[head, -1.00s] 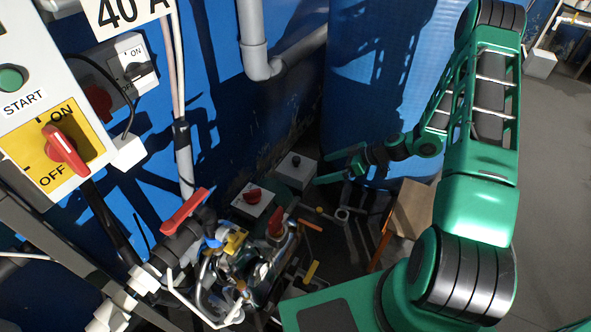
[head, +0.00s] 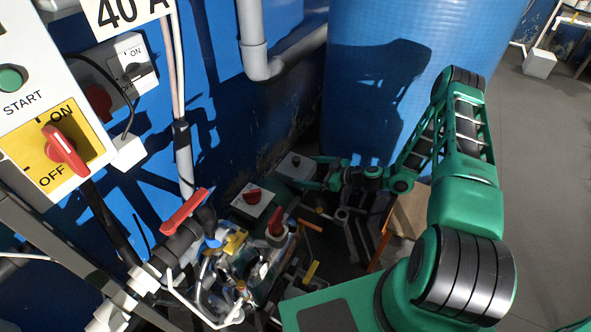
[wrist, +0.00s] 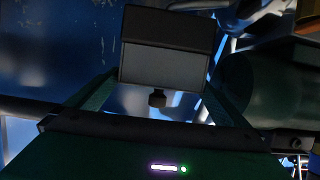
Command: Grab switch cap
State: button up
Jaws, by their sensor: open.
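A small grey box with a black knob (head: 295,162) on top stands near the foot of the blue wall. It may be the switch in question; I cannot tell which part is the switch cap. My gripper (head: 312,173) is beside this box, on its right in the head view. In the wrist view the dark box (wrist: 166,50) shows ahead, with its knob (wrist: 157,98) between the spread green fingers of my gripper (wrist: 160,88). The jaws are open; I cannot tell whether they touch the box.
A white box with a red knob (head: 253,196) stands left of my gripper. Pipes and valves with a red-handled lever (head: 185,211) crowd the lower middle. A large blue tank (head: 410,70) stands behind my arm. A yellow ON/OFF switch panel (head: 88,140) is at left. Grey floor is free at right.

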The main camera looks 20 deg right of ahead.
aim_at(296, 169)
jog(key=shift+r+x, duration=0.2)
jog(key=shift+x, duration=2.7)
jog(key=shift+a+r, duration=0.1)
jog(key=c, duration=0.7)
